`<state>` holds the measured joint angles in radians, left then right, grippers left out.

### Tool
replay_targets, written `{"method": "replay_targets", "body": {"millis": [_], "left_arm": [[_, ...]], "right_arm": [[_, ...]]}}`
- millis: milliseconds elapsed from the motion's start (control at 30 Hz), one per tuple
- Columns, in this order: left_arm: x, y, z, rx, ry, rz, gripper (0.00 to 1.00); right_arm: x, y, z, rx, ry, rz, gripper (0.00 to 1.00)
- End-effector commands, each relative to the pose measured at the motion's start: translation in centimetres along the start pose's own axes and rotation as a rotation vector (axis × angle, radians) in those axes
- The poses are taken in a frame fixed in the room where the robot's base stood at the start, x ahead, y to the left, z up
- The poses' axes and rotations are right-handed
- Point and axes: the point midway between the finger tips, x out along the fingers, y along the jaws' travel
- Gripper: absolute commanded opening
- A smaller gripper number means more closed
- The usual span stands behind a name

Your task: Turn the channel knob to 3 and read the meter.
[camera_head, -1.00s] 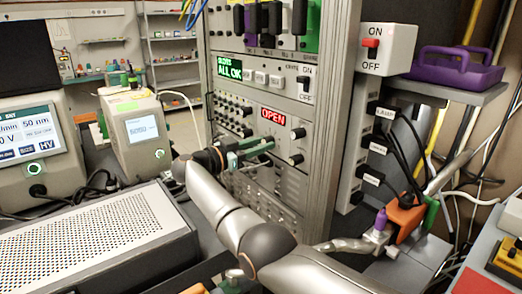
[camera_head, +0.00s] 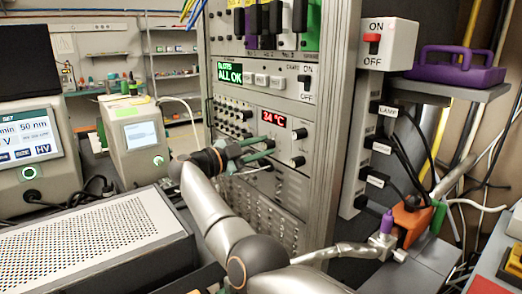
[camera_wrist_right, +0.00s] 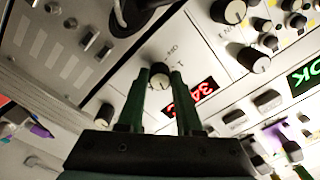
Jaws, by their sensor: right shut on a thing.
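The meter (camera_head: 271,117) is a small red display on the rack panel. It reads about 34 °C in the head view, and part of it also shows in the wrist view (camera_wrist_right: 192,97). My right gripper (camera_head: 268,149) reaches the panel just below the meter, its two green fingers one above the other. My left gripper is out of view.
Two more dark knobs (camera_head: 298,134) sit right of the gripper. A green display (camera_head: 229,72) reads ALL OK above. An ON/OFF switch box (camera_head: 388,45) is on the rack post. A perforated instrument box (camera_head: 90,240) stands at front left.

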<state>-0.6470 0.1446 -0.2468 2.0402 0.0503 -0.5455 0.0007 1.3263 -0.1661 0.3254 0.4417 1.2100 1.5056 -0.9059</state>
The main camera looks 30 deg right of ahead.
Motion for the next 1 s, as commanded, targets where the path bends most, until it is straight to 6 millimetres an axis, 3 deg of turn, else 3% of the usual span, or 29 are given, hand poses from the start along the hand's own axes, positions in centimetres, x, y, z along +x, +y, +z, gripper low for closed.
{"method": "replay_targets", "body": {"millis": [567, 600, 833, 1000], "left_arm": [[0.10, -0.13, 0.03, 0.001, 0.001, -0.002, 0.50], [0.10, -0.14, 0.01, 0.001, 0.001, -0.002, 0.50], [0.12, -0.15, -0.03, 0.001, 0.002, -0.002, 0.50], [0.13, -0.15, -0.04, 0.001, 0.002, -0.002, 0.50]], "right_arm": [[0.02, -0.03, -0.03, 0.029, 0.001, 0.000, 0.00], [0.02, -0.03, -0.03, 0.029, 0.001, 0.000, 0.39], [0.02, -0.02, -0.02, 0.028, 0.001, 0.000, 0.64], [0.02, -0.01, -0.02, 0.028, 0.001, 0.000, 0.64]]}}
